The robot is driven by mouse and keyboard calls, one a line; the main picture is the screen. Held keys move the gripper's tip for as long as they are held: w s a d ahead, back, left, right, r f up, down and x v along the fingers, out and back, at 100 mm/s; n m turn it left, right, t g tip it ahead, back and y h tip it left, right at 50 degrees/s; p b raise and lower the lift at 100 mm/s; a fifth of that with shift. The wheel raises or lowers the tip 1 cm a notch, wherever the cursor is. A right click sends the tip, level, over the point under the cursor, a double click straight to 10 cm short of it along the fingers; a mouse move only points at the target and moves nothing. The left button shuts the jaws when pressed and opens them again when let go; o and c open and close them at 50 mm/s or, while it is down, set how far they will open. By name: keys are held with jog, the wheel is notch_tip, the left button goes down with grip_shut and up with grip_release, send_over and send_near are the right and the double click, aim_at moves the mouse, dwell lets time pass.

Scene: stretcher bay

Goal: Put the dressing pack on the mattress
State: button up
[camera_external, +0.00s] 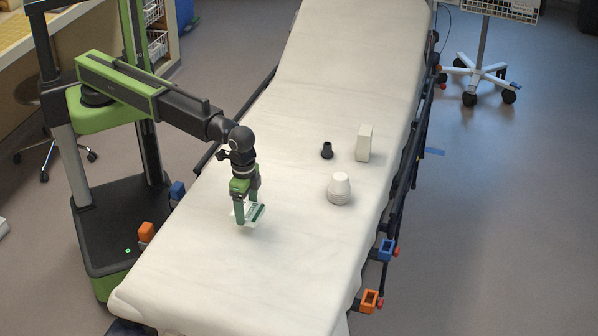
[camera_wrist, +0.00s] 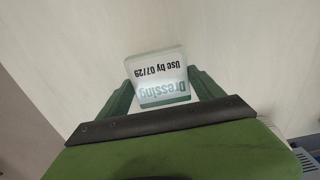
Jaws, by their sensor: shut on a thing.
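The dressing pack (camera_wrist: 163,78) is a small white pack with a dark green band, and its label reads "Dressing" and "Use by 07/29". My gripper (camera_external: 247,209) is shut on it, with a green finger on each side. The pack also shows in the external view (camera_external: 250,216), low over the near half of the cream mattress (camera_external: 200,275). I cannot tell whether its underside touches the mattress. In the wrist view, my gripper (camera_wrist: 163,92) has the pack between its fingers, with the pale mattress (camera_wrist: 240,45) behind.
A white rounded jar (camera_external: 339,188), a small black item (camera_external: 327,151) and a white upright box (camera_external: 364,143) stand on the mattress to the right of my gripper. The mattress around the pack is clear. A wheeled stand (camera_external: 481,66) is at the back right.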

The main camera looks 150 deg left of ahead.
aim_at(246, 210)
notch_tip(246, 210, down, 4)
jog(key=b, duration=0.4)
jog(key=shift+f, duration=0.2)
jog(key=shift+r, duration=0.25)
jog(key=shift+f, duration=0.2)
jog(key=o, duration=1.3)
jog(key=shift+o, duration=0.2)
notch_tip(246, 210, up, 13)
jog(key=p, duration=1.2)
jog(key=shift+f, duration=0.25)
